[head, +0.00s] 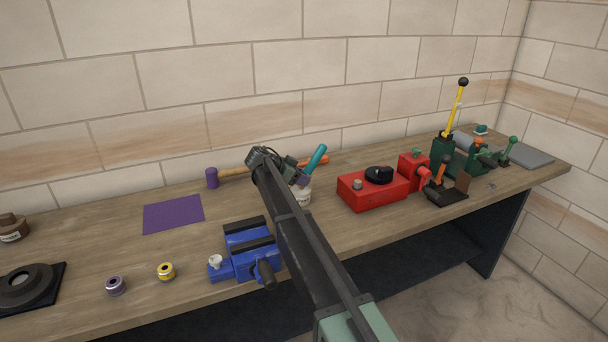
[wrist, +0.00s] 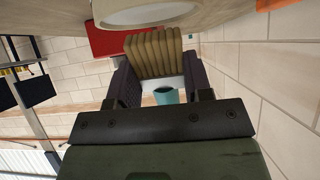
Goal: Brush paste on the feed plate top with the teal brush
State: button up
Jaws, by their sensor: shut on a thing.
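The teal brush shows its teal handle (head: 316,157) slanting up and to the right in the head view, at my gripper (head: 298,178). In the wrist view my gripper (wrist: 160,85) is shut on the brush, with the teal handle end (wrist: 166,96) between the fingers and tan bristles (wrist: 153,52) beyond them. A white pot (head: 303,193) stands on the bench just below the gripper; its pale rim (wrist: 145,12) is near the bristles in the wrist view. I cannot tell which part is the feed plate; a dark plate (head: 446,197) lies beside the red crank unit.
A red box (head: 368,190) with a black knob stands right of the pot. A blue vise (head: 248,252) is at the front edge. A purple mat (head: 173,214), a mallet (head: 212,178) and two spools (head: 166,271) lie left. Green lever tools (head: 445,150) stand far right.

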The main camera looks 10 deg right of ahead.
aim_at(308, 165)
jog(key=shift+f+b, duration=0.55)
dwell(1.4)
jog(key=shift+r, duration=0.15)
notch_tip(308, 165, up, 7)
jog(key=p, duration=0.7)
dwell(0.9)
